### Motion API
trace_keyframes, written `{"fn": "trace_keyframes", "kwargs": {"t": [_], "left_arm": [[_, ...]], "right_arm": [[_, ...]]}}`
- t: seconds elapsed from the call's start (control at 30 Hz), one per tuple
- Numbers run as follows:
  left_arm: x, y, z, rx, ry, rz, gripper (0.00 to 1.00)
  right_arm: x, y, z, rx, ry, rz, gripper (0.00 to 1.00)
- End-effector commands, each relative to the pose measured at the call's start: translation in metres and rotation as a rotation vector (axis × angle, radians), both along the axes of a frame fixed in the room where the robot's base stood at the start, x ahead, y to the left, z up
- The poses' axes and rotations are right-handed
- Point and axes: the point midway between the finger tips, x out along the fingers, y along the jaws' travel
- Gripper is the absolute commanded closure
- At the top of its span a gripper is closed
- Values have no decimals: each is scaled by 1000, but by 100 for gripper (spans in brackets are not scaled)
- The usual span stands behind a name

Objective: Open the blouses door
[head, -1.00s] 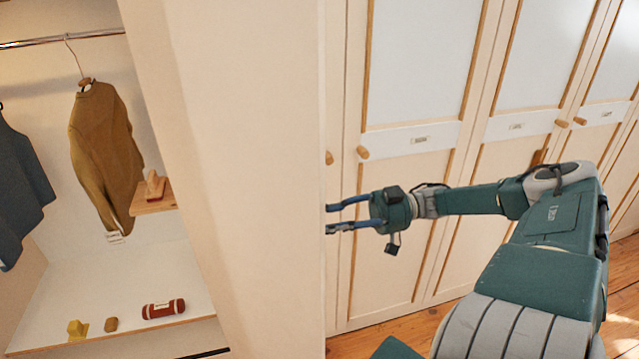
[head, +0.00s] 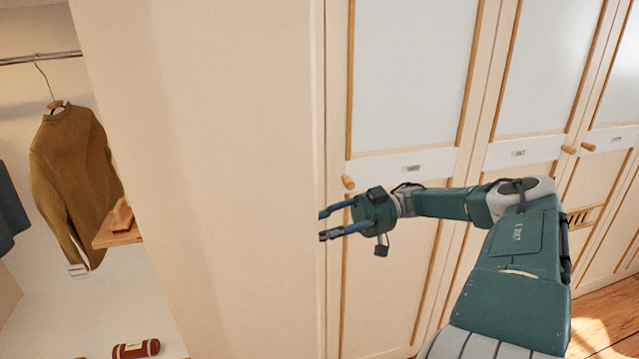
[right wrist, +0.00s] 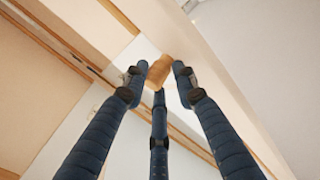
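My right gripper (head: 324,226) is at the right edge of a broad cream panel in the head view, its fingers spread and pointing left. The panel edge seems to hide the very fingertips. In the right wrist view the spread fingers surround a wooden knob (right wrist: 160,70), with gaps visible at the sides; contact is not clear. A shut cream door (head: 400,240) with a wooden knob (head: 348,182) stands behind the gripper. Its label (head: 412,168) is too small to read, so I cannot tell which door is the blouses door. My left gripper is out of view.
More shut doors with labels (head: 518,153) and knobs (head: 568,149) line the right side. An open wardrobe bay at left holds a brown sweater (head: 75,175), a small wooden shelf (head: 118,236) and a red roll (head: 136,349). Wooden floor (head: 610,320) shows at lower right.

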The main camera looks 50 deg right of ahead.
Motion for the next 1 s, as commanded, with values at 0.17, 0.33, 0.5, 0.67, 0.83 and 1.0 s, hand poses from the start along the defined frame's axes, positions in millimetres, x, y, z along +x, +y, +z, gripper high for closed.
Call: {"fn": "trace_keyframes", "kwargs": {"t": [0.17, 0.33, 0.5, 0.67, 0.83, 1.0], "left_arm": [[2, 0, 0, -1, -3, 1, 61], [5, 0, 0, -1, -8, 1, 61], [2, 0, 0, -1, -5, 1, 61], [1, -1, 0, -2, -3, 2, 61], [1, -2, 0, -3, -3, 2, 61], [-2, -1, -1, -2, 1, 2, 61]], "right_arm": [[8, -2, 5, -1, -14, -21, 61], [7, -2, 3, -3, -8, -22, 61], [6, -2, 0, -4, -5, -21, 61], [5, -2, -2, -6, 0, -21, 61], [4, -2, -4, -9, 3, -20, 61], [4, -2, -6, -11, 7, -19, 61]]}}
